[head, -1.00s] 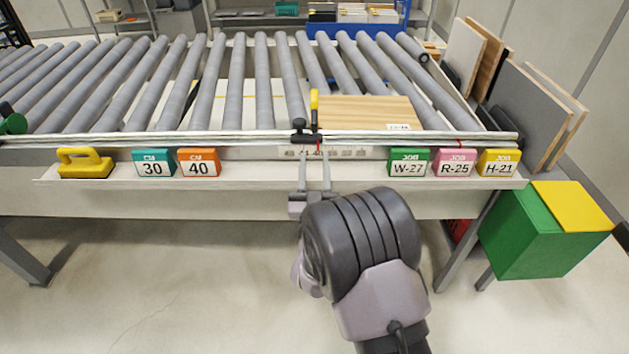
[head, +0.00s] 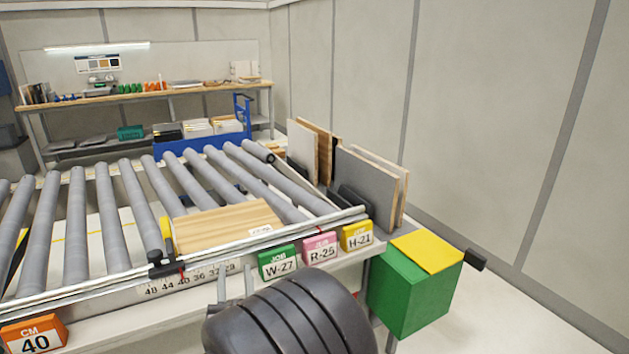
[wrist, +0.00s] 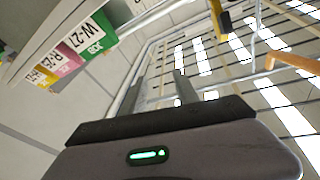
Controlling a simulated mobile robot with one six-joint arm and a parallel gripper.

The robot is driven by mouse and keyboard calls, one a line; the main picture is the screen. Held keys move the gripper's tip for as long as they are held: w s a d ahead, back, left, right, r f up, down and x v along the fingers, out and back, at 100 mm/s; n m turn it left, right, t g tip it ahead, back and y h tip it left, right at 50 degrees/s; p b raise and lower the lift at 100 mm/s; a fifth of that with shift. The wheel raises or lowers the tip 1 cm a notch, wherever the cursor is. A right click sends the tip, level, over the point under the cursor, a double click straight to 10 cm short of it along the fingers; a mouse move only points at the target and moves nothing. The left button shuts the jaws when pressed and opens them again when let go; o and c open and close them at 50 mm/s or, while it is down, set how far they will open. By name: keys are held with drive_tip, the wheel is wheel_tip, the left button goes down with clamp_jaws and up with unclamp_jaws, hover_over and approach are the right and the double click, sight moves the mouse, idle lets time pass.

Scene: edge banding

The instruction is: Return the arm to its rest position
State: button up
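My gripper (head: 236,288) is at the bottom of the head view, in front of the roller table's front ledge. Its two fingers point towards the ledge and stand apart. In the wrist view the fingers (wrist: 160,92) also stand apart with nothing between them. My dark wrist housing hides part of the ledge and what is below it. The rest of my arm is out of view.
The roller table (head: 90,278) carries a wooden board (head: 225,225). Green (head: 278,262), pink (head: 320,247) and yellow (head: 356,236) job blocks stand along the ledge. A green box (head: 400,295) with a yellow top is to the right. Upright panels (head: 370,180) stand behind it.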

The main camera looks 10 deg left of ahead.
drive_tip(key=w+d+r+m+g+h, duration=0.1)
drive_tip(key=w+d+r, duration=0.1)
drive_tip(key=d, duration=0.2)
drive_tip(key=w+d+r+m+h, duration=0.1)
drive_tip(key=w+d+r+m, duration=0.1)
drive_tip(key=d+r, duration=0.15)
drive_tip(key=s+d+r+m+g+h, duration=0.15)
drive_tip(key=s+d+g, duration=0.3)
drive_tip(key=d, duration=0.75)
drive_tip(key=s+d+f+g, duration=0.1)
drive_tip(key=s+d, duration=0.3)
drive_tip(key=s, duration=0.4)
drive_tip(key=s+d+f+g+h, duration=0.1)
drive_tip(key=s+d+g, duration=0.3)
drive_tip(key=s, duration=0.5)
drive_tip(key=s+d+f+g, duration=0.1)
drive_tip(key=s+d+g, duration=0.1)
drive_tip(key=s+d, duration=0.3)
drive_tip(key=s+m, duration=0.1)
drive_tip(key=s, duration=0.3)
drive_tip(key=shift+d, duration=0.15)
drive_tip(key=shift+g, duration=0.25)
